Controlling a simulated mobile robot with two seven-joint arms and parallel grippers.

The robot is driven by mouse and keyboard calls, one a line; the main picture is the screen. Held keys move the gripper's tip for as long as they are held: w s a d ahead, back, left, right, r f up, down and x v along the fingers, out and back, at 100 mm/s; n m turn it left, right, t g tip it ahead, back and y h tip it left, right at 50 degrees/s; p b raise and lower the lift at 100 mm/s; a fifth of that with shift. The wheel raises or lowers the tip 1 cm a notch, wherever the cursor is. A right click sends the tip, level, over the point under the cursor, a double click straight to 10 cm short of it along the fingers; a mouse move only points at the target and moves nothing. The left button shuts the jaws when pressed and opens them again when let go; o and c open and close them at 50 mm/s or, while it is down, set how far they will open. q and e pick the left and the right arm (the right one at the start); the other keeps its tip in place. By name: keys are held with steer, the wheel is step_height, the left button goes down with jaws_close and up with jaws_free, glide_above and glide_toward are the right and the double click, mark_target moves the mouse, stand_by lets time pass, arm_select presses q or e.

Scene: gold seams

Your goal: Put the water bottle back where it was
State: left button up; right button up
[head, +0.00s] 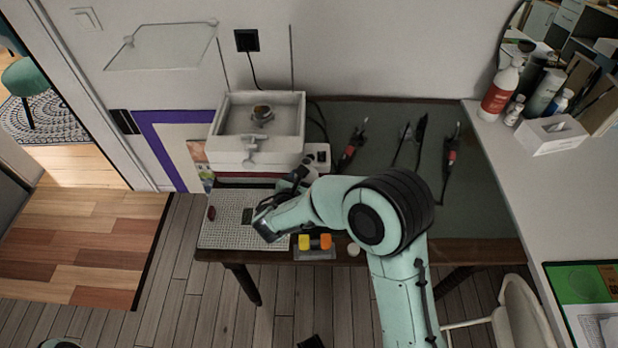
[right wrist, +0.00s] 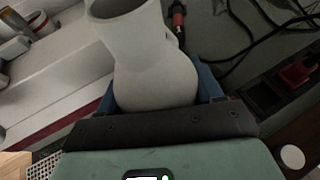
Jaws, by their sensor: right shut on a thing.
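The water bottle (right wrist: 150,62) is a pale grey-white vessel with a round body and a wide open mouth, seen large in the right wrist view. My right gripper (right wrist: 158,92) is shut on its body, with a blue finger on each side. In the head view my right gripper (head: 286,193) is over the dark worktable, just in front of the white box-shaped unit (head: 257,155). Only a small grey part of the bottle (head: 302,175) shows there; my gripper and arm hide much of it. Whether its base touches anything is hidden.
A perforated light mat (head: 226,228) covers the table's front left. A small tray with a yellow and an orange piece (head: 325,243) sits at the front edge. Red-and-black tools (head: 352,145) and cables lie behind. Several bottles, including a red-labelled one (head: 500,92), stand on the right counter.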

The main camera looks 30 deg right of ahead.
steer(key=o, duration=1.2)
steer(key=shift+f, duration=0.1)
steer(key=shift+r, duration=0.2)
steer(key=v, duration=1.2)
steer(key=shift+f, duration=0.1)
steer(key=shift+a, duration=0.1)
